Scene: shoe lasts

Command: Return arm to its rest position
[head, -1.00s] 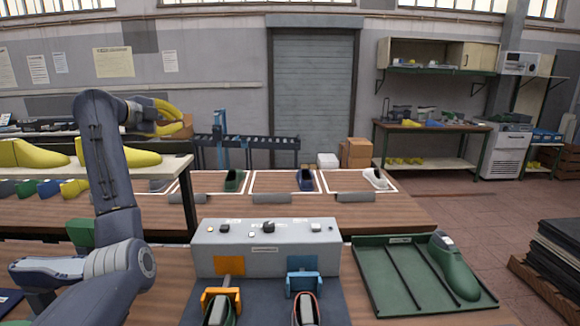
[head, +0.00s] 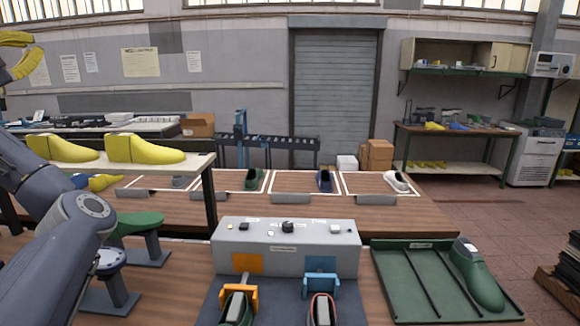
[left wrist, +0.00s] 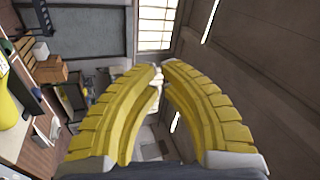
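My left gripper (head: 32,50) is at the far left edge of the head view, partly cut off, raised above the white shelf. Its ridged yellow fingers fill the middle of the left wrist view (left wrist: 160,72). They curve towards each other and their tips nearly meet, with nothing held between them. My left arm (head: 62,235) comes up at the left, over the near table. My right arm and gripper are not in view.
Yellow shoe lasts (head: 145,149) stand on a raised white shelf (head: 196,164) close to my left arm. A grey control box (head: 285,245) and a green tray (head: 400,262) with a green last (head: 476,275) stand on the near table.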

